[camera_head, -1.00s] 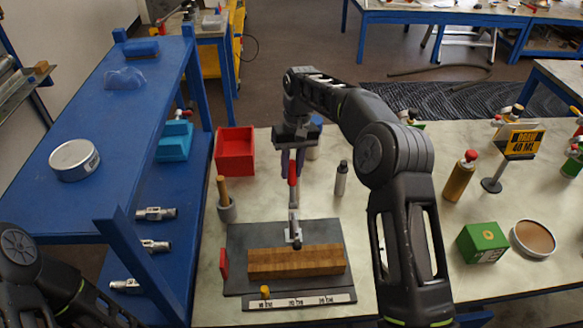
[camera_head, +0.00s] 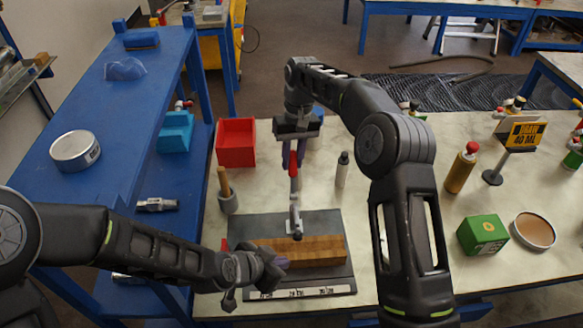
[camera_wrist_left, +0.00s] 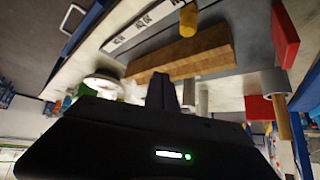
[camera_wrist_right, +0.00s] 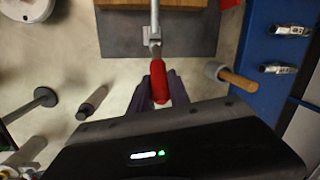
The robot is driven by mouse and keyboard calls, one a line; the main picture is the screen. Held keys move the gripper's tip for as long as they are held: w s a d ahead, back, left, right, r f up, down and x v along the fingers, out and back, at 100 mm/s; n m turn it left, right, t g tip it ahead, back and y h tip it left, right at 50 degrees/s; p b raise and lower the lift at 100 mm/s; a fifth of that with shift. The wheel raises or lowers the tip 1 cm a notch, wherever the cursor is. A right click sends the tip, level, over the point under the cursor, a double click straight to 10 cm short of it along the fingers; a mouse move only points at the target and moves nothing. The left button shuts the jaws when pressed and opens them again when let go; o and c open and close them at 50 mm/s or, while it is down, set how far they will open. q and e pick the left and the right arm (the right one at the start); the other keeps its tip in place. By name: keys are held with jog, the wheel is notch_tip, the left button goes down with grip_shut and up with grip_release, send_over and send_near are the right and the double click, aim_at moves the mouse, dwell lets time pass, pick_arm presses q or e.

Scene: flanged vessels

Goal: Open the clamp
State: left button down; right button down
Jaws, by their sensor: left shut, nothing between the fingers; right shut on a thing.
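The clamp (camera_head: 295,203) stands at the back of a dark grey base plate (camera_head: 325,223) and has a red handle that rises toward my right gripper. The right wrist view shows the red handle (camera_wrist_right: 163,84) between the purple fingers. My right gripper (camera_head: 298,160) is shut on this handle. A wooden block (camera_head: 322,251) lies on the plate, with the clamp's arm reaching over it. My left gripper (camera_head: 277,265) is shut and empty by the block's left end, hiding part of it. The block also shows in the left wrist view (camera_wrist_left: 190,52), beyond the shut fingers (camera_wrist_left: 162,95).
A blue shelf (camera_head: 120,125) is at the left. A green box (camera_head: 482,235) and a round dish (camera_head: 533,232) are at the right.

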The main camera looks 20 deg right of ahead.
aim_at(291, 168)
jog(key=shift+w, duration=0.1)
pick_arm(q)
jog(key=w+d+r+m+t+h, duration=0.1)
jog(key=w+r+m+t, duration=0.1)
jog(key=w+r+m, duration=0.2)
jog(key=w+d+r+m+t+h, duration=0.1)
jog(key=w+r+m+t, duration=0.2)
jog(key=r, duration=0.9)
jog(key=w+m, duration=0.2)
jog(key=m, duration=0.2)
jog(key=shift+d+r+m+h, duration=0.25)
jog(key=shift+r+m+h, duration=0.05)
jog(key=shift+m, duration=0.1)
jog(key=shift+w+d+f, duration=0.1)
jog(key=shift+w+f, duration=0.05)
jog(key=shift+w, duration=0.05)
pick_arm(e)
jog(key=shift+r, duration=0.1)
pick_arm(q)
jog(key=x, duration=0.4)
jog(key=w+a+x, duration=0.1)
jog(key=x, duration=0.7)
jog(key=shift+w+a+f, duration=0.2)
jog(key=shift+a+f, duration=0.1)
jog(key=shift+a, duration=0.05)
jog(key=shift+w+f, duration=0.2)
jog(key=shift+w, duration=0.2)
